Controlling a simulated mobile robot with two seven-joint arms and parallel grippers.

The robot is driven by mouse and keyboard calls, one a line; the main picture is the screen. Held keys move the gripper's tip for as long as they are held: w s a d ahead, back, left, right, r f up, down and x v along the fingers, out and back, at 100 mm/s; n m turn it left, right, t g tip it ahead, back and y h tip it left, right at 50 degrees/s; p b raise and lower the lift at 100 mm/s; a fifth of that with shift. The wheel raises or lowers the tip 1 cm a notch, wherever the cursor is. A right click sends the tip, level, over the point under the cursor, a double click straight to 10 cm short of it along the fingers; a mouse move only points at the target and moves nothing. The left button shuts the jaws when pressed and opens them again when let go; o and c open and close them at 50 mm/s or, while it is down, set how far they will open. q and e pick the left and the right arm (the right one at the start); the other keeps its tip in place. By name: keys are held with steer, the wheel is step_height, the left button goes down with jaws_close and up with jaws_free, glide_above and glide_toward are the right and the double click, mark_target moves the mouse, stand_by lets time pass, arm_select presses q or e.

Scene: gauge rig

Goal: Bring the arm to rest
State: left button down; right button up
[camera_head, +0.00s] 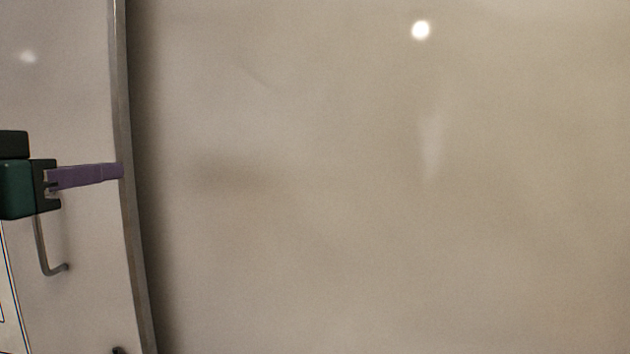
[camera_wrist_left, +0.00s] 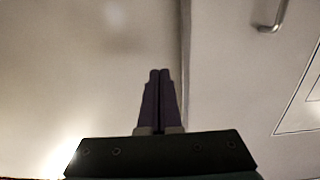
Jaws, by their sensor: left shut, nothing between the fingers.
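My left gripper (camera_head: 121,171) comes in from the left edge in the head view, with a dark green body and purple fingers. Its fingers are shut together with nothing between them. The fingertips overlap a grey vertical edge strip in the picture; I cannot tell whether they touch it. In the left wrist view the two purple fingers (camera_wrist_left: 160,73) stand side by side, closed and empty. My right gripper is in neither view.
A grey metal edge strip (camera_head: 136,265) runs top to bottom at the left. A bent metal handle (camera_head: 45,260) is below the gripper; it also shows in the wrist view (camera_wrist_left: 272,20). A wide, bare beige surface (camera_head: 400,230) fills the right.

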arm_select(q)
steer(key=s+d+f+m+g, duration=0.1)
steer(key=s+d+f+g, duration=0.1)
steer(key=s+f+g, duration=0.5)
steer(key=s+d+f+g, duration=0.15)
steer(key=s+f, duration=0.35)
steer(key=f, duration=0.6)
steer(key=s+d+f+g, duration=0.1)
steer(key=s+f+g, duration=0.15)
steer(key=s, duration=0.45)
steer(key=s+d+f+g, duration=0.1)
steer(key=s+f+g, duration=0.1)
steer(key=s+f, duration=0.35)
steer(key=s+r+g+y+p, duration=0.1)
steer(key=s+r+p, duration=0.3)
steer(key=r+p, duration=1)
steer(key=shift+a+r, duration=0.2)
steer(key=shift+r, duration=0.3)
